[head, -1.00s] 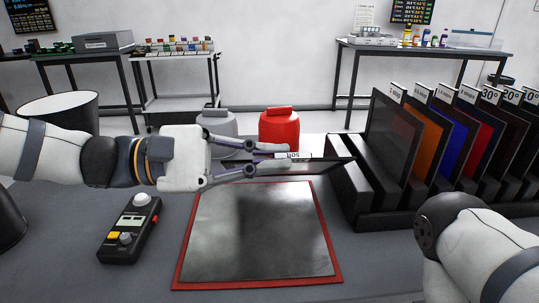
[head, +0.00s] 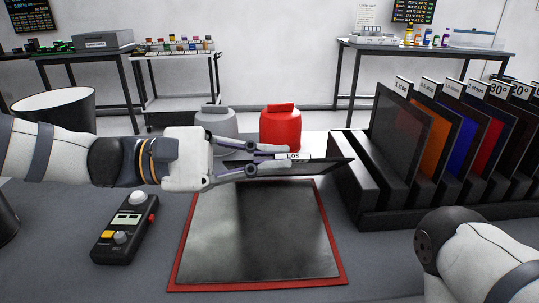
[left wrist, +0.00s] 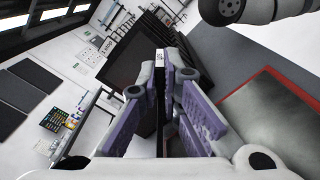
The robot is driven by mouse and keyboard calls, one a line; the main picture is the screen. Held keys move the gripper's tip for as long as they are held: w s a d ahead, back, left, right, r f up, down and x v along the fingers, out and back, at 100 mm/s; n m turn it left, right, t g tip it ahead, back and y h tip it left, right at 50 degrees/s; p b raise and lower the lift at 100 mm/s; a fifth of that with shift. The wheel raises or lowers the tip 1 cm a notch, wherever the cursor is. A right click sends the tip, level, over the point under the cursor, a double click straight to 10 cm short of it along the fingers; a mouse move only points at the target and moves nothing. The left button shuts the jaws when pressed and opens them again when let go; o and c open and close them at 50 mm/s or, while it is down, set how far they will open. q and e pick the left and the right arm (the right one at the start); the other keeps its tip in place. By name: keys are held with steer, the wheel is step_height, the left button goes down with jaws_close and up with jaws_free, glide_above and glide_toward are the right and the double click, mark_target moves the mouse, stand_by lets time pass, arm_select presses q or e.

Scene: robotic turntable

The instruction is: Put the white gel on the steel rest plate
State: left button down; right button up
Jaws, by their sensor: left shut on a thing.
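My left gripper (head: 284,158) is shut on a thin dark-framed panel (head: 328,166) with a white label tab, whose lettering I cannot read surely. The panel is held nearly flat and edge-on, above the far edge of the steel rest plate (head: 258,235). I cannot tell from its face whether it is the white gel. The plate is a bare grey square with a red border on the table. In the left wrist view, the purple finger pads (left wrist: 165,95) close on the panel's labelled edge. My right arm shows at the lower right of the head view; its gripper does not show.
A black rack (head: 400,205) of labelled colour panels, orange, blue and red among them, stands to the right. A handheld control box (head: 124,229) lies left of the plate. A red canister (head: 280,129) and a grey one (head: 216,127) stand behind.

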arm_select(q)
steer(key=shift+f, duration=0.4)
steer(key=c, duration=1.7)
jaws_free()
steer(key=a, duration=1.2)
